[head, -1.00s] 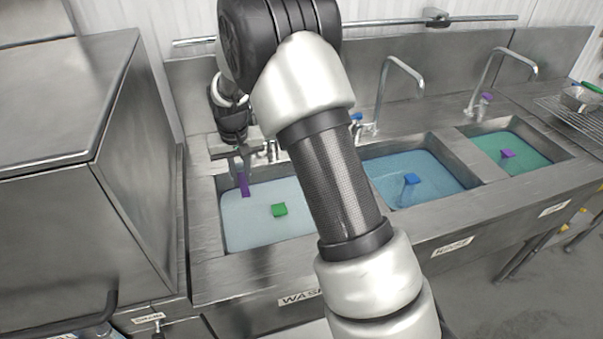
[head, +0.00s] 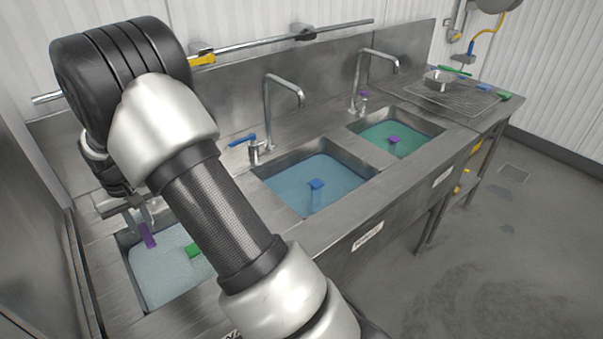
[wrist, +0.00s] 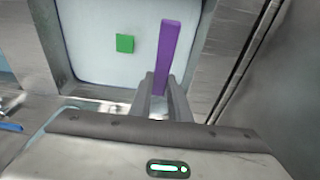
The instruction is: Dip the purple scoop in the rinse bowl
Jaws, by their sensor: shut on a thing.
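The purple scoop (head: 148,237) hangs from my gripper (head: 143,214) over the back left part of the left basin, which holds pale blue liquid. I cannot tell whether its lower end touches the liquid. In the wrist view my gripper (wrist: 162,88) is shut on the purple scoop (wrist: 168,45), whose bar extends beyond the fingertips. The middle basin (head: 285,170), in the rinse bowl's likely place, holds bluer liquid with a blue scoop (head: 316,190) standing in it. Its front label is too small to read. My arm hides much of the left basin's front.
A green piece (head: 193,250) sits in the left basin and also shows in the wrist view (wrist: 125,43). The right basin (head: 425,137) holds green liquid and another purple piece (head: 394,141). Faucets (head: 268,110) rise behind the basins. A wire rack (head: 455,97) lies far right.

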